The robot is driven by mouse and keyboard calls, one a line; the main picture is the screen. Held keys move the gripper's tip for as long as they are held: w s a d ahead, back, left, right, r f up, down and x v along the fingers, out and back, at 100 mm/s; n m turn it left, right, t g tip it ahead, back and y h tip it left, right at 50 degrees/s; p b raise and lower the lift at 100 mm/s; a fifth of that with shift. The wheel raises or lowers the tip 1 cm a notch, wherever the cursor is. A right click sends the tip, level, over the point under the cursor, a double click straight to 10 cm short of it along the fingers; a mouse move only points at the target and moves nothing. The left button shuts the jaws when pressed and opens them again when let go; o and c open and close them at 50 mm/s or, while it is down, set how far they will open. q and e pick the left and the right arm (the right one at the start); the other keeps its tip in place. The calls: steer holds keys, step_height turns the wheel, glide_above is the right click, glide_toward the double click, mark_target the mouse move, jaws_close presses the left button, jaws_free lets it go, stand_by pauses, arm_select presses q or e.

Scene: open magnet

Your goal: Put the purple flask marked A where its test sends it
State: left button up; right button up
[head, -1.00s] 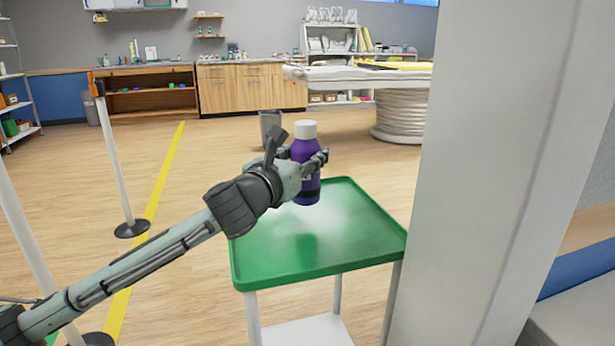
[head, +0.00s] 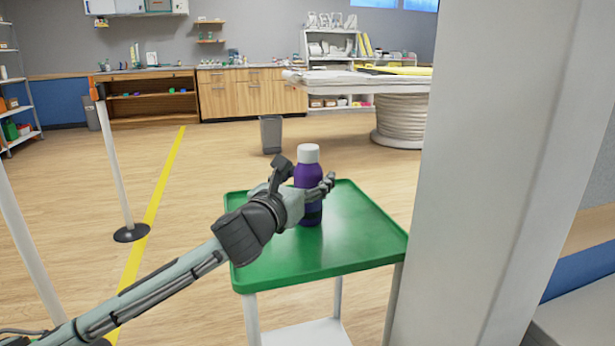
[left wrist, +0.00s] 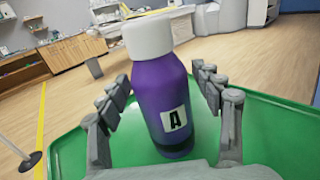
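The purple flask (head: 308,175) has a white cap and stands upright on the green tray top (head: 365,235) of a small stand. In the left wrist view the flask (left wrist: 160,85) shows a white label with a black A facing me. My left gripper (left wrist: 163,88) has one finger on each side of the flask, with narrow gaps between fingers and flask, so it looks open around it. In the head view the left gripper (head: 305,183) hides part of the flask's left side. My right gripper is not in view.
A pale pillar (head: 490,170) stands close to the tray's right. A white barrier post (head: 116,165) and a yellow floor line (head: 160,195) are at left. A grey bin (head: 271,134), wooden cabinets (head: 250,92) and a white table (head: 360,78) are farther back. The tray's right side is clear.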

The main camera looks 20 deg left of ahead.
arm_select(q)
steer(key=shift+r, duration=0.2)
steer(key=s+a, duration=0.1)
steer(key=s, duration=1.1)
steer(key=shift+a, duration=0.15)
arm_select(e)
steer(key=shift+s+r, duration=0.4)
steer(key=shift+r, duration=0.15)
